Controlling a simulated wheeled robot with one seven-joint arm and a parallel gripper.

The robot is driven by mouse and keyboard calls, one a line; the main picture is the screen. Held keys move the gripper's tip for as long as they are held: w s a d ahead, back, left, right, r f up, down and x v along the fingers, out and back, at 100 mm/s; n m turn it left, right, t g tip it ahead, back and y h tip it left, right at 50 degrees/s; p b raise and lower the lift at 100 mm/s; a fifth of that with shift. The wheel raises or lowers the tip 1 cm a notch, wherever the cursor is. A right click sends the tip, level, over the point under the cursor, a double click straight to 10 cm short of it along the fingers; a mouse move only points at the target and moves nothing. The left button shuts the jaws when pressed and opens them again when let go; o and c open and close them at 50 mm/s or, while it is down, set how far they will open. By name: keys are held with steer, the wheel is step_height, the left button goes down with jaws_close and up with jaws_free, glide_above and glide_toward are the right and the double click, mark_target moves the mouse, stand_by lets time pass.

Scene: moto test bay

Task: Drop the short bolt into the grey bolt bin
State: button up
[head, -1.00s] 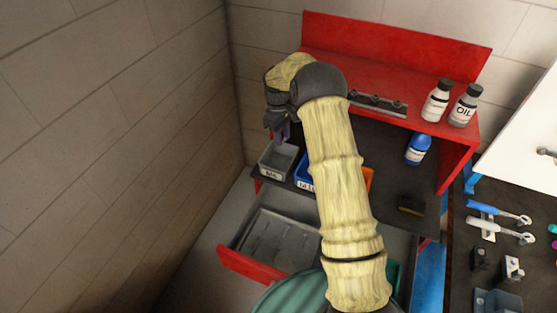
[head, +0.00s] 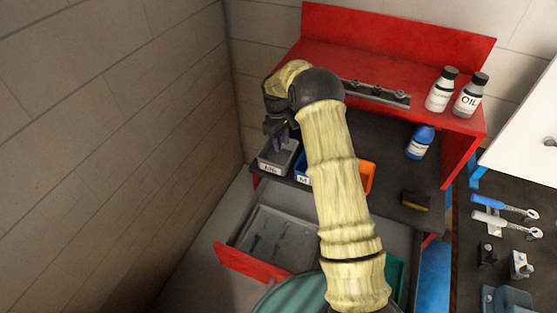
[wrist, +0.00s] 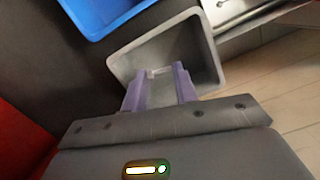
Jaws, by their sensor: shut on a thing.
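The grey bolt bin (head: 268,167) stands at the left end of the dark bench top, with a label on its front. In the wrist view the grey bin (wrist: 205,50) opens right below my fingers. My gripper (head: 279,142) points down over the bin in the head view. In the wrist view my gripper's purple fingers (wrist: 162,80) are shut on a small light piece, likely the short bolt (wrist: 155,72), at the fingertips. Most of the bolt is hidden by the fingers, and I cannot tell its length.
A blue bin (wrist: 95,14) stands beside the grey one, and an orange bin (head: 367,177) is farther right, behind my arm. An open drawer (head: 255,263) juts out below. The red shelf (head: 400,65) rises behind, and the wall is close on the left.

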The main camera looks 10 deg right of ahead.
steer(key=o, duration=1)
step_height(320, 180, up, 17)
steer(key=w+a+b, duration=0.1)
steer(key=b, duration=0.1)
steer(key=shift+w+a+r+b, duration=0.2)
steer(key=shift+w+b, duration=0.1)
steer(key=shift+b, duration=0.1)
stand_by(0.3)
steer(key=s+d+f+m+t, duration=0.1)
steer(key=s+f+m, duration=0.2)
steer(key=s, duration=1.3)
steer(key=s+d+f+m+t+y, duration=0.1)
steer(key=s+f+m, duration=0.3)
steer(key=s, duration=1.2)
steer(key=shift+s+m+t, duration=0.4)
steer(key=shift+m+t, duration=0.2)
steer(key=shift+t, duration=0.2)
